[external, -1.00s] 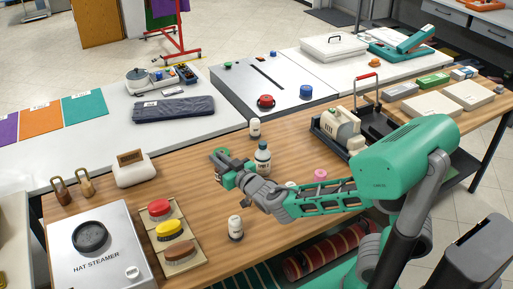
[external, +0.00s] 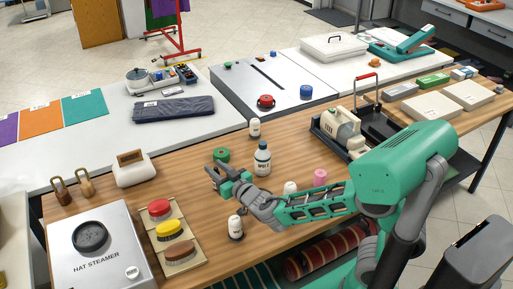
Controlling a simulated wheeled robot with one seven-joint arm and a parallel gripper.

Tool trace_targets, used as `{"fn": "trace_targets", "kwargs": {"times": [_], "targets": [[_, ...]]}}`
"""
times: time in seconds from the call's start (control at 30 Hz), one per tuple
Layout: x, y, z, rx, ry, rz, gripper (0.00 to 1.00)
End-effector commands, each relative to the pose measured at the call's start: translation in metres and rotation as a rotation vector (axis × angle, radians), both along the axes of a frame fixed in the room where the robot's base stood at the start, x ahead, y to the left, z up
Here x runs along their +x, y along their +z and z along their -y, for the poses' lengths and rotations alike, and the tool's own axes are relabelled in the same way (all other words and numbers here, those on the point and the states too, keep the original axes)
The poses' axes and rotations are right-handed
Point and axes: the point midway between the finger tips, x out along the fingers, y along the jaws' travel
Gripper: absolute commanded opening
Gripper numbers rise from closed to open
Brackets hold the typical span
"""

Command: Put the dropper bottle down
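My gripper (external: 211,177) is low over the wooden table (external: 310,150). Its dark fingers look spread apart, with nothing seen between them. A white bottle with a dark label and grey-green cap (external: 263,160) stands upright to the right of my gripper, apart from the fingers. Small white bottles stand behind it (external: 254,129), in front of my wrist (external: 235,227) and partly hidden behind my forearm (external: 290,188). I cannot tell for sure which of these is the dropper bottle.
A pink item (external: 320,176) stands behind my forearm. A brush tray (external: 187,262) and the hat steamer (external: 100,250) are at the front left. A cream-and-black machine (external: 340,130) stands at the right. Bare wood lies left of my gripper.

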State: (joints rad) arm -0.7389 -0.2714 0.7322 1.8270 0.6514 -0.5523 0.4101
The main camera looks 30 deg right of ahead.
Motion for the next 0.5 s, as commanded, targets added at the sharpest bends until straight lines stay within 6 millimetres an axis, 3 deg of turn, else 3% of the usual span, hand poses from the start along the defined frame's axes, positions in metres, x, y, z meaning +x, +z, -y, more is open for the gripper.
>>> {"fn": "trace_targets", "kwargs": {"times": [0.33,0.5], "targets": [[0.0,0.007,0.0,0.0,0.0,0.0,0.35],[-0.034,0.005,0.005,0.0,0.006,0.001,0.35]]}}
